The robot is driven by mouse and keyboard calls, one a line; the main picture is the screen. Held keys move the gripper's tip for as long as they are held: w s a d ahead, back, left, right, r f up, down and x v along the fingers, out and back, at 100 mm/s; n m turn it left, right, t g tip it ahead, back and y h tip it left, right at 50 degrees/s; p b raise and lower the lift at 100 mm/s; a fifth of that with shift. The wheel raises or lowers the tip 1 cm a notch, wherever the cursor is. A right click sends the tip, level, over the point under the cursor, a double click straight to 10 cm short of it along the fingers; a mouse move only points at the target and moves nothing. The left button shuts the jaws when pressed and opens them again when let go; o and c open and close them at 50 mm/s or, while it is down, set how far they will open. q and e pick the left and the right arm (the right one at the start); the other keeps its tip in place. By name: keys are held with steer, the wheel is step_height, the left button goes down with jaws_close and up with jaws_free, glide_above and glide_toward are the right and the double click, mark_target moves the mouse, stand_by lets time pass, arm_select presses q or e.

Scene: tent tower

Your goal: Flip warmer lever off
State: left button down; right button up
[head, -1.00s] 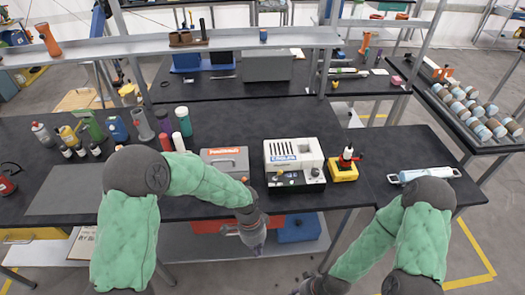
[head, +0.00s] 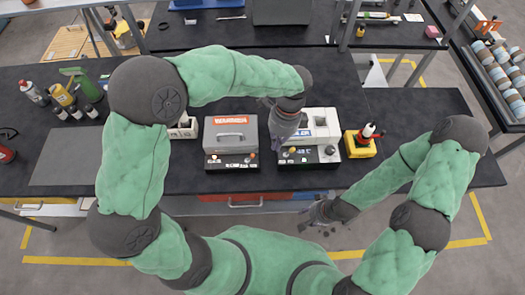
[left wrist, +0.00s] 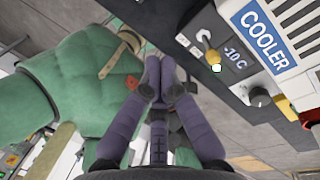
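The warmer (head: 231,136) is a grey box with an orange-red label, standing on the dark bench in the head view. Its black front panel (head: 231,163) carries small knobs or levers; their positions are too small to tell. The white cooler (head: 320,127) stands just right of it, partly hidden by my left gripper. My left gripper (head: 283,136) appears over the cooler's left front; its fingers (left wrist: 158,65) look closed together and empty in the left wrist view. There the cooler's panel shows a yellow-tipped lever (left wrist: 207,42) and "-10 C". My right gripper (head: 320,217) hangs before the bench edge, its opening unclear.
A yellow box with a red-and-black top (head: 360,144) stands right of the cooler. Bottles (head: 62,95) and a grey mat (head: 66,156) are at the left. The bench (head: 420,118) is clear on the far right.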

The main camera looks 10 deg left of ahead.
mark_target(250, 158)
arm_select(q)
steer(key=shift+f, duration=0.1)
steer(key=b+x, duration=0.2)
steer(key=x, duration=0.8)
steer(key=shift+s+a+f, duration=0.1)
steer(key=shift+f, duration=0.1)
steer(key=a+r, duration=0.1)
steer(key=a, duration=0.2)
steer(key=shift+w+r, duration=0.4)
steer(key=shift+a+r, duration=0.15)
steer(key=shift+a, duration=0.05)
steer(key=shift+w+a+r, duration=0.1)
steer(key=shift+a+r+h, duration=0.1)
steer(key=shift+h, duration=0.3)
